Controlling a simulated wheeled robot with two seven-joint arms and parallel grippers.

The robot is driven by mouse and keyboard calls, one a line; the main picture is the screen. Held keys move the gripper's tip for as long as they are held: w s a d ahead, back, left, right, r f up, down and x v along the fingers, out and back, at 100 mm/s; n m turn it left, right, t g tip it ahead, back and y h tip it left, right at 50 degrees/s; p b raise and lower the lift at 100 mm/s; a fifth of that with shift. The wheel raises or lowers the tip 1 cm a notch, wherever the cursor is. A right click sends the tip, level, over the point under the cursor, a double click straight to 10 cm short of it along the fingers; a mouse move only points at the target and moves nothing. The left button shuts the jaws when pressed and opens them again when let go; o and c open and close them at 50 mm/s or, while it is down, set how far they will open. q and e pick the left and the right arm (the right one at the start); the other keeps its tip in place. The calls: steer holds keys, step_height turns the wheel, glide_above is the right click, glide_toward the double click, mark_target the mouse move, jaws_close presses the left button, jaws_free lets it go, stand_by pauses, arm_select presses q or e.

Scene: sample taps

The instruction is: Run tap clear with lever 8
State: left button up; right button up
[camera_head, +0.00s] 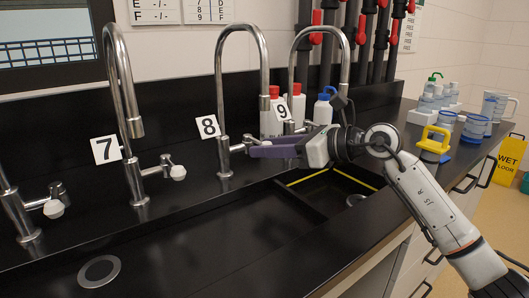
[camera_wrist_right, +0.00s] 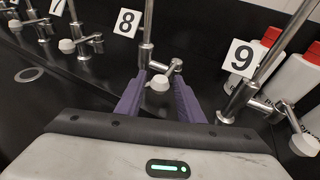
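Tap 8 (camera_head: 223,120) is a tall chrome gooseneck behind the black sink, with a white "8" card (camera_head: 208,127) on it. Its lever (camera_head: 248,139) sticks out to the right at the base. In the right wrist view, lever 8's white knob (camera_wrist_right: 160,82) shows between the two purple fingers of my right gripper (camera_wrist_right: 158,92). The fingers are apart, one on each side of the knob; contact cannot be told. In the head view my right gripper (camera_head: 262,149) reaches in from the right and partly hides the lever. My left gripper is not in view.
Tap 7 (camera_head: 130,130) stands to the left and tap 9 (camera_head: 343,60) to the right, each with its own lever. White bottles (camera_head: 273,112) stand behind tap 9. A yellow-handled item (camera_head: 434,145) and cups are on the right counter. The sink basin below is empty.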

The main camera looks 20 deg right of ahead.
steer(key=v, duration=0.7)
steer(key=shift+b, duration=0.45)
steer(key=shift+f, duration=0.1)
